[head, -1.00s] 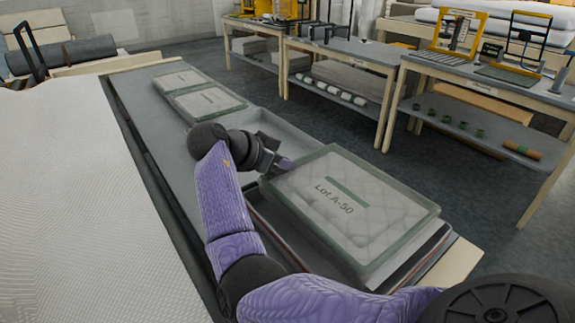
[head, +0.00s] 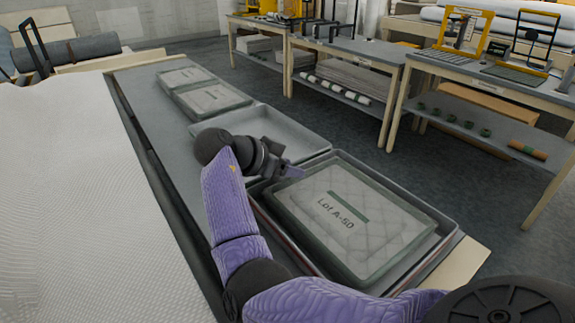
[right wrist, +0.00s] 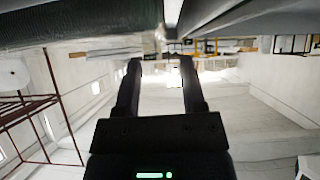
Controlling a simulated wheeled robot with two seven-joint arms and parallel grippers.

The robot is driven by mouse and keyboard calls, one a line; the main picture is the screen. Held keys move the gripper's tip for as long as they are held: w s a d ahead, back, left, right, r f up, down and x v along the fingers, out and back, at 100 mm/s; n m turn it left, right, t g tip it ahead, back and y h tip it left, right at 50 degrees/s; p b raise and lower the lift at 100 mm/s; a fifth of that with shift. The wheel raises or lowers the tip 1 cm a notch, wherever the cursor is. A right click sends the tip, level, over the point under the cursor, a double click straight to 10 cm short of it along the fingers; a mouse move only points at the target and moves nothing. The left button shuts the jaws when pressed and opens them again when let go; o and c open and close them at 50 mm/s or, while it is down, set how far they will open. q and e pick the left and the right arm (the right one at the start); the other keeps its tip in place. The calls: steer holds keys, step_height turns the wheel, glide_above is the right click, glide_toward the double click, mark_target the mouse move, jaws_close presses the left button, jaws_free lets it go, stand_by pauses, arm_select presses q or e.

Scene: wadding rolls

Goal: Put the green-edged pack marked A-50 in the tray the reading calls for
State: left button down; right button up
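The green-edged pack marked Lot A-50 (head: 345,240) lies flat inside the nearest grey tray (head: 450,232) in the head view. My right gripper (head: 292,171) is beside the pack's far left corner, over the rim between this tray and the empty tray behind it, and apart from the pack. In the right wrist view its two fingers (right wrist: 160,62) stand apart with nothing between them. An empty grey tray (head: 285,130) is just beyond. My left gripper is not in view.
Two more packs, a middle one (head: 215,98) and a far one (head: 183,77), lie farther along the grey bench (head: 145,90). White wadding (head: 70,200) fills the left side. Work tables (head: 350,55) with frames stand across the floor at the back right.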

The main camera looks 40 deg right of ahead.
steer(key=shift+w+a+r+p, duration=0.1)
steer(key=shift+a+r+p, duration=0.2)
steer(key=shift+r, duration=0.25)
steer(key=shift+w+a+r+p, duration=0.1)
steer(key=shift+a+r+p, duration=0.2)
steer(key=shift+r, duration=0.25)
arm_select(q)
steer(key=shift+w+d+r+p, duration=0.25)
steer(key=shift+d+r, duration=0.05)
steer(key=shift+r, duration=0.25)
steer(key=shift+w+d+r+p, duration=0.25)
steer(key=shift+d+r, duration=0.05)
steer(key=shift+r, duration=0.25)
arm_select(e)
steer(key=s+v, duration=0.1)
steer(key=v, duration=0.9)
steer(key=shift+w+a, duration=0.2)
steer(key=shift+w, duration=0.25)
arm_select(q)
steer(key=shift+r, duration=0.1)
arm_select(e)
steer(key=shift+r, duration=0.25)
